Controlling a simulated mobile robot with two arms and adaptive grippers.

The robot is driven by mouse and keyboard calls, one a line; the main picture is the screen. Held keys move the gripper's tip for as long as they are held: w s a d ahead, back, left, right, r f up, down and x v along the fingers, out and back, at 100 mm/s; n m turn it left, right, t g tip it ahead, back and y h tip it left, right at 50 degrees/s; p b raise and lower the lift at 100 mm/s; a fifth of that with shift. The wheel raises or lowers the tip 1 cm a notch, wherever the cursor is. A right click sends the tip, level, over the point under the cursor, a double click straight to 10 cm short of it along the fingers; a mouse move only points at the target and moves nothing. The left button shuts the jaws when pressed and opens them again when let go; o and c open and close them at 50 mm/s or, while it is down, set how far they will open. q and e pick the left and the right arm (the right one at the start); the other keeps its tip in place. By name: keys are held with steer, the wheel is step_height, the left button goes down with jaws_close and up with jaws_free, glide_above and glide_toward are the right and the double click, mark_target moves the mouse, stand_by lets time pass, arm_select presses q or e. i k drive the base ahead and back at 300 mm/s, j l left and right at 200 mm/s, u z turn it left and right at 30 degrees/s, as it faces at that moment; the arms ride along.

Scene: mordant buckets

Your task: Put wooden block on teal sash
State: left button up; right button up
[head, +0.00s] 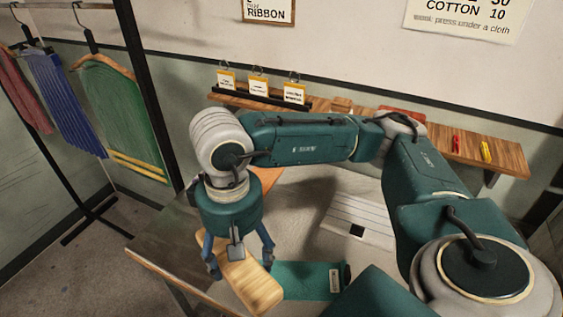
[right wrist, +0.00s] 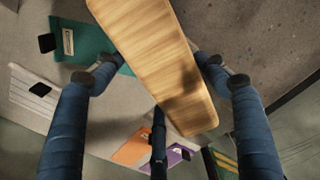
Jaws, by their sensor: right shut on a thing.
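The wooden block (head: 255,289) is a long, pale plank with rounded corners. My right gripper (head: 240,265) points down and is shut on it, with fingers on both sides; the right wrist view shows the block (right wrist: 155,55) between them. The teal sash (head: 300,280) lies flat on the table just right of the block, with a small pale label and a dark piece at its right end. It also shows in the right wrist view (right wrist: 88,38), left of the block. I cannot tell how high the block is above the table. My left gripper is not in view.
Orange (right wrist: 136,147) and purple (right wrist: 176,158) cloths lie on the table. A wall shelf (head: 485,150) runs along the back. A garment rack with a green garment (head: 125,115) stands at left.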

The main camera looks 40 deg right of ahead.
mark_target(294, 279)
steer(key=i+j+z, duration=0.2)
steer(key=j, duration=0.15)
steer(key=j+z, duration=0.2)
steer(key=j, duration=0.2)
steer(key=i+j+z, duration=0.2)
steer(key=j, duration=0.2)
steer(key=k+z, duration=0.1)
steer(key=z, duration=1)
